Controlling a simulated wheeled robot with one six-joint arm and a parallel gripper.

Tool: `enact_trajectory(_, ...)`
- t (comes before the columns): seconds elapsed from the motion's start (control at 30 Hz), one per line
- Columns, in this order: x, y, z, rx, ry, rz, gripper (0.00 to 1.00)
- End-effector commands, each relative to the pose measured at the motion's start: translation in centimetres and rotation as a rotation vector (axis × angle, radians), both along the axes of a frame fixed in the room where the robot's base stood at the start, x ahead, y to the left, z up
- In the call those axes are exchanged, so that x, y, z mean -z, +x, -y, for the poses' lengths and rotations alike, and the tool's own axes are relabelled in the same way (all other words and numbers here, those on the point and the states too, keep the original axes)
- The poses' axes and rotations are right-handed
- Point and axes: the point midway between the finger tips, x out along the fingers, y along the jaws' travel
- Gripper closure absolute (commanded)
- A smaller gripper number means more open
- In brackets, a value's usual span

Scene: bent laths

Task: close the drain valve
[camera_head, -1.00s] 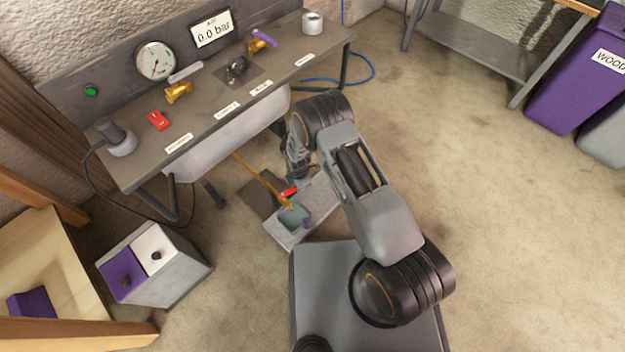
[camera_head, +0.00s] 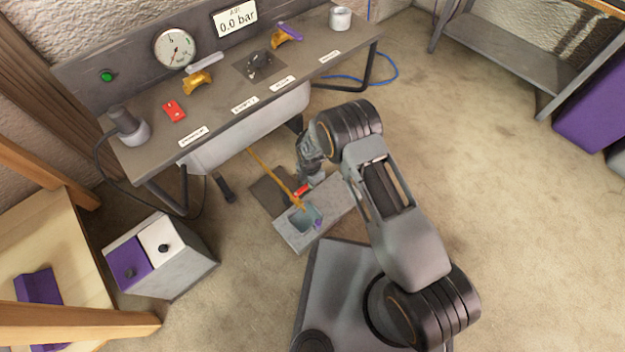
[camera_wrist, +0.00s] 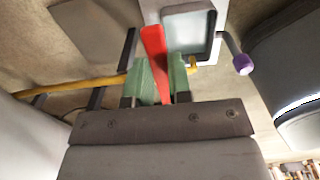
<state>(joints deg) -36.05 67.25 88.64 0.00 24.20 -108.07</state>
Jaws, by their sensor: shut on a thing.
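The drain valve's red lever (camera_head: 302,190) sits low beside the end of the yellow-brown drain pipe (camera_head: 268,171), under the bench. In the wrist view the red lever (camera_wrist: 155,48) runs between the green finger pads of my gripper (camera_wrist: 163,78), which is shut on it. The pipe (camera_wrist: 100,84) passes behind the fingers. In the head view my gripper (camera_head: 309,176) reaches down at the lever, and my arm partly hides it. The valve body is mostly hidden, so I cannot tell the lever's exact angle to the pipe.
A grey block with an open basin (camera_head: 292,238) stands on the floor below the pipe end. A purple-tipped rod (camera_wrist: 242,64) rises at its side. The bench (camera_head: 215,115) carries a gauge (camera_head: 175,49) and a display reading 0.0 bar (camera_head: 236,18).

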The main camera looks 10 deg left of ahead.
Motion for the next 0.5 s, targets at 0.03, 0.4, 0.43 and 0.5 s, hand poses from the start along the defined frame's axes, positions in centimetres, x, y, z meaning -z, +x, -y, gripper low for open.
enact_trajectory(0.03, -0.05, -0.01, -0.22, -0.005, 0.003, 0.003, 1.00)
enact_trajectory(0.4, -0.04, 0.11, 0.00, 0.001, 0.002, 0.003, 0.57)
enact_trajectory(0.43, -0.03, 0.12, 0.05, 0.001, 0.002, 0.003, 0.55)
enact_trajectory(0.5, -0.03, 0.14, 0.10, 0.003, 0.001, 0.002, 0.55)
